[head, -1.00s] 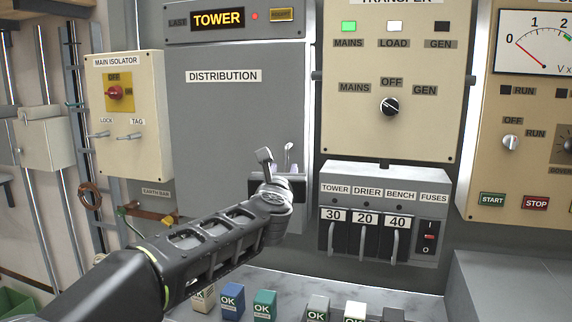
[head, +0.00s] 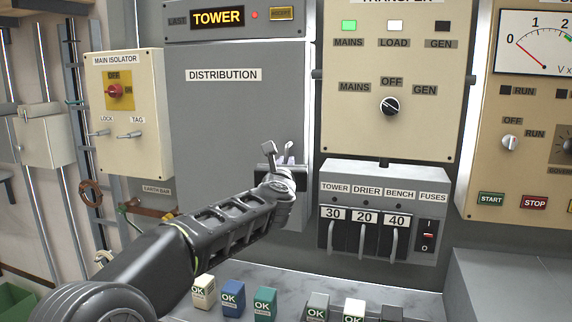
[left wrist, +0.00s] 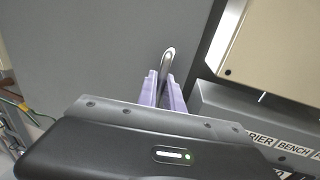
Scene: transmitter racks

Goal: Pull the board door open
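The board door is the plain grey panel (head: 225,130) labelled DISTRIBUTION, left of the middle in the head view; it also fills the upper left of the left wrist view (left wrist: 95,50). Its metal handle (left wrist: 167,58) stands near the door's right edge. My left gripper (head: 279,153) is at this handle, low on the door's right side. In the left wrist view its two pale purple fingers (left wrist: 163,85) sit close on either side of the handle, whose top sticks out beyond the tips. The door looks flat in its place. My right gripper is not in view.
The fuse box (head: 384,215) and the transfer panel (head: 350,130) stand close to the right of the door. The main isolator box (head: 130,150) is on its left. Several small OK-marked blocks (head: 232,300) stand on the grey bench below.

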